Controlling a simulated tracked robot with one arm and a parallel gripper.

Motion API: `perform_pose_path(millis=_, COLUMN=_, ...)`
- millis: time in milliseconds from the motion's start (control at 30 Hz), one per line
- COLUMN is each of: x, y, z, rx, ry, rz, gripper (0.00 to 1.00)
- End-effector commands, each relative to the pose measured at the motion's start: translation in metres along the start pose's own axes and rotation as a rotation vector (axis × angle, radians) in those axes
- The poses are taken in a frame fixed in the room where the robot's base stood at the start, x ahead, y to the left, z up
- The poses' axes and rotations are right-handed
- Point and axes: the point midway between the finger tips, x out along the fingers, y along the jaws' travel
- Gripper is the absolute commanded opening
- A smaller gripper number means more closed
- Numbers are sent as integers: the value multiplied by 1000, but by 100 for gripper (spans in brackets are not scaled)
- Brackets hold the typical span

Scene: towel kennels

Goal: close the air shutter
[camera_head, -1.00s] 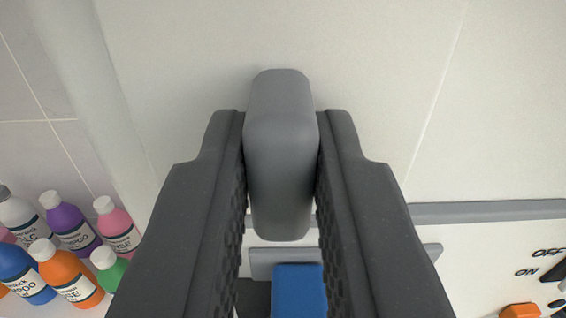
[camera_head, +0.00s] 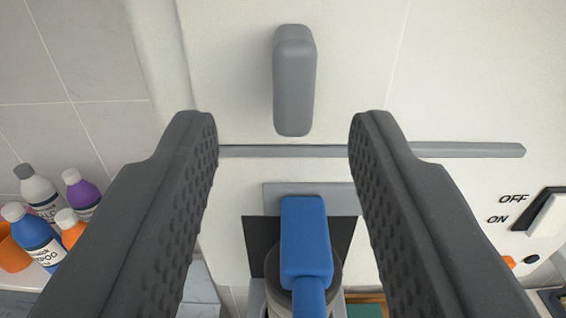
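A grey upright handle (camera_head: 294,82) stands out from a pale panel (camera_head: 350,60), which I take to be the air shutter. My gripper (camera_head: 283,128) is open and empty. Its two dark textured fingers are spread wide, left and right of the handle's lower end, with clear gaps on both sides. A grey horizontal strip (camera_head: 460,150) runs below the handle. Whether the panel is fully down is hard to tell from this view.
A blue handle-like part (camera_head: 305,240) stands in front of a dark square (camera_head: 262,240) under a grey plate (camera_head: 275,196). At right is an OFF/ON rocker switch (camera_head: 545,215). Several bottles (camera_head: 40,195) stand on a shelf at left.

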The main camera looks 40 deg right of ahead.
Motion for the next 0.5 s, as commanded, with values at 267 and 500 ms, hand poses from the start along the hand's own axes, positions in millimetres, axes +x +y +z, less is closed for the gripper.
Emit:
perform_pose_path(millis=267, x=-53, y=2, z=1, rx=2, ry=5, rz=1, gripper=38)
perform_pose_path(millis=500, x=-81, y=0, z=2, rx=-1, ry=1, rz=0, gripper=38)
